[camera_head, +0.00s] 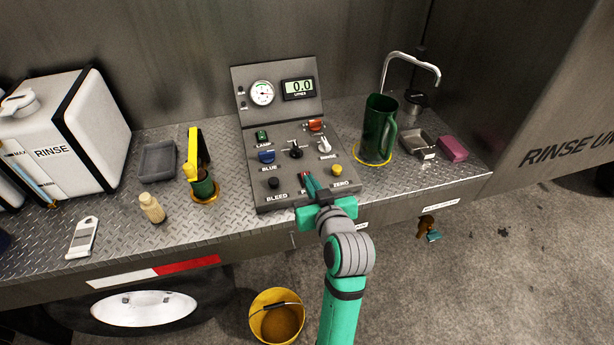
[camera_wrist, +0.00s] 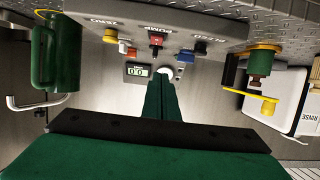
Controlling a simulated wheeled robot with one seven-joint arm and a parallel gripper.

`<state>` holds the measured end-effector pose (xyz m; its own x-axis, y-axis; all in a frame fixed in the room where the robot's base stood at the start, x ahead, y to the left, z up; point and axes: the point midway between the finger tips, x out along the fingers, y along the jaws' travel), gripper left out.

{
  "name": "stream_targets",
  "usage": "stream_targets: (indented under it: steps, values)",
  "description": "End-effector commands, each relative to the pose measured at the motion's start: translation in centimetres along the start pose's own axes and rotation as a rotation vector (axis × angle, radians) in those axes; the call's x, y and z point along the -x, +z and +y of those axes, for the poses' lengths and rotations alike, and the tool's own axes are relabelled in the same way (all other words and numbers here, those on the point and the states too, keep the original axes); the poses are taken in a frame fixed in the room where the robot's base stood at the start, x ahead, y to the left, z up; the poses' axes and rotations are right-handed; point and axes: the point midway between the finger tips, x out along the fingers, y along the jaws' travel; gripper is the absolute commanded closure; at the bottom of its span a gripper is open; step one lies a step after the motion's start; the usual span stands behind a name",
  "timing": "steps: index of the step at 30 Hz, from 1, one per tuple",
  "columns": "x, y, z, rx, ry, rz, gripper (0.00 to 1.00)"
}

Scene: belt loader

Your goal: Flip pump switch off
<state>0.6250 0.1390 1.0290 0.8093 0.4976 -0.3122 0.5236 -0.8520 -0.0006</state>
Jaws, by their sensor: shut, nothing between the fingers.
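The grey control panel (camera_head: 275,136) stands on the steel bench, with a gauge and a display reading 0.0. The pump switch (camera_wrist: 157,40) is a small red switch beside the PUMP label in the wrist view. In the head view, a red part of it (camera_head: 304,176) shows between BLEED and ZERO, partly hidden by my gripper. I cannot tell whether it is on or off. My gripper (camera_head: 310,183) is shut and empty, with its fingertips close beside the switch. In the wrist view, its green fingers (camera_wrist: 160,78) are together; contact cannot be told.
A black knob (camera_head: 273,183) and a yellow knob (camera_head: 337,170) flank the switch. Blue (camera_head: 266,156), white (camera_head: 325,145) and orange-red (camera_head: 316,125) controls sit farther back. A green jug (camera_head: 378,128) stands right of the panel, and a yellow-handled item (camera_head: 196,160) stands left.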

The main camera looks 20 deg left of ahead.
Motion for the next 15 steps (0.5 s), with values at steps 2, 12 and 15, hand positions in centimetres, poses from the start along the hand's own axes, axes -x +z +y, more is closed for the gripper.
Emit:
stream_targets:
  steps: [2,12,15]
  values:
    - [1.5,0.4,0.1,-0.002,0.003,0.001,1.0]
    - [5.3,1.2,0.1,-0.001,0.002,0.001,1.0]
    - [5.6,1.2,0.0,-0.001,0.001,0.001,1.0]
